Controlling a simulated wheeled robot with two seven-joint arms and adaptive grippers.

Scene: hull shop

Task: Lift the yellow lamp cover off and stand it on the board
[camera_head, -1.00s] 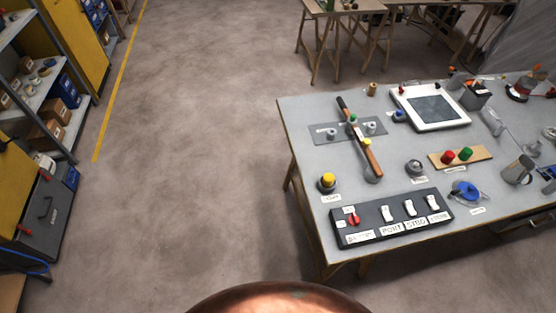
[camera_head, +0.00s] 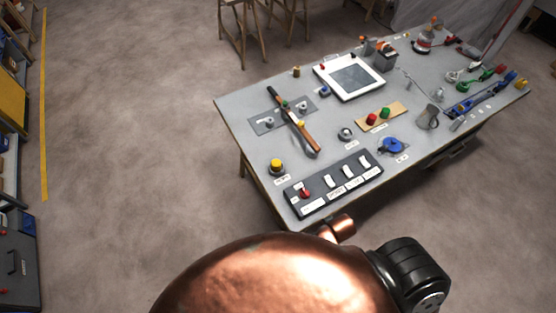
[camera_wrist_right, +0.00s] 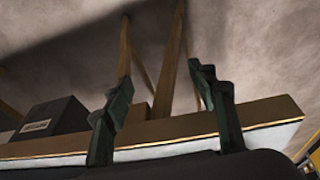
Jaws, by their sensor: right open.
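The yellow lamp cover (camera_head: 277,165) is a small rounded cap on a dark round base at the table's near left corner, behind a label. The wooden board (camera_head: 396,108) lies flat near the table's middle, with a red cap (camera_head: 371,119) and a green cap (camera_head: 384,112) standing on it. My right gripper (camera_wrist_right: 160,75) is open and empty in the right wrist view, its dark green fingers apart in front of a table edge. The yellow lamp cover is not seen in that view. My left gripper is not in view.
A black switch box (camera_head: 334,184) sits right of the yellow lamp cover. A wood-handled tool (camera_head: 308,136) lies across a grey plate (camera_head: 262,124) behind it. A blue reel (camera_head: 391,146) and a grey knob (camera_head: 346,134) are near the board. Open floor lies left of the table (camera_head: 232,108).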

